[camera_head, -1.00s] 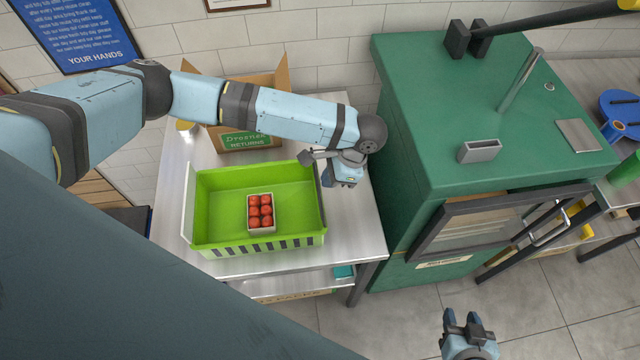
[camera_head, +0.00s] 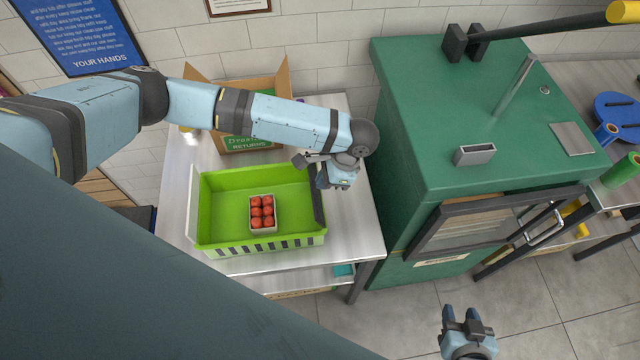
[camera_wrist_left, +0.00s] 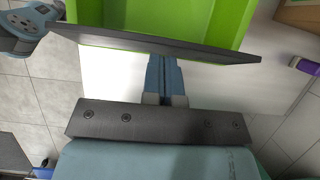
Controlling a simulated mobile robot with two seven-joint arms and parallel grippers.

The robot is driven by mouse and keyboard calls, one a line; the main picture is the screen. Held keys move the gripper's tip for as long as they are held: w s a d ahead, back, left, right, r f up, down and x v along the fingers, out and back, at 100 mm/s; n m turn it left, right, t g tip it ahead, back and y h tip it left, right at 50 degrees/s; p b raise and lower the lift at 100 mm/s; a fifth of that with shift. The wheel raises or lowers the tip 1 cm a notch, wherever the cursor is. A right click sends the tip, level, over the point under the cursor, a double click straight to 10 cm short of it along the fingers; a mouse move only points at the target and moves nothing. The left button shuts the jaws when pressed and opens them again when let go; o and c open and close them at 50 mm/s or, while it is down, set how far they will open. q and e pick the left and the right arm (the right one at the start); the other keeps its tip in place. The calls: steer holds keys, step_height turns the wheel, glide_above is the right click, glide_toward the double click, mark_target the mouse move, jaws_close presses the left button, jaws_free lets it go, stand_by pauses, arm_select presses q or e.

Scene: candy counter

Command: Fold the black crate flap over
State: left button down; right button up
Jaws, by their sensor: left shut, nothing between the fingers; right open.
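The bright green crate (camera_head: 225,240) stands on the steel table, with a punnet of red fruit (camera_head: 262,212) inside. Its black flap (camera_head: 318,207) stands up along the right side; in the left wrist view the flap (camera_wrist_left: 150,43) crosses as a dark bar in front of the green interior. A pale flap (camera_head: 192,205) stands on the left side. My left gripper (camera_head: 325,180) is shut and empty on the outer side of the black flap. Its fingers (camera_wrist_left: 162,75) reach the flap's edge; contact is hard to tell. My right gripper (camera_head: 466,318) is open and empty, low at right.
A cardboard returns box (camera_head: 250,143) stands behind the crate. A large green oven (camera_head: 410,130) is close to the table's right side. The steel table (camera_head: 362,235) has a narrow bare strip right of the crate. A purple item (camera_wrist_left: 305,66) lies near the box.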

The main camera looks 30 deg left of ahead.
arm_select(q)
steer(key=shift+s, duration=0.1)
steer(key=shift+a, duration=0.1)
steer(key=shift+s+a+p, duration=0.2)
steer(key=shift+a+p, duration=0.1)
steer(key=shift+p, duration=0.35)
steer(key=shift+s+a+p, duration=0.2)
steer(key=shift+a+p, duration=0.1)
steer(key=shift+p, duration=0.3)
steer(key=shift+f, duration=0.15)
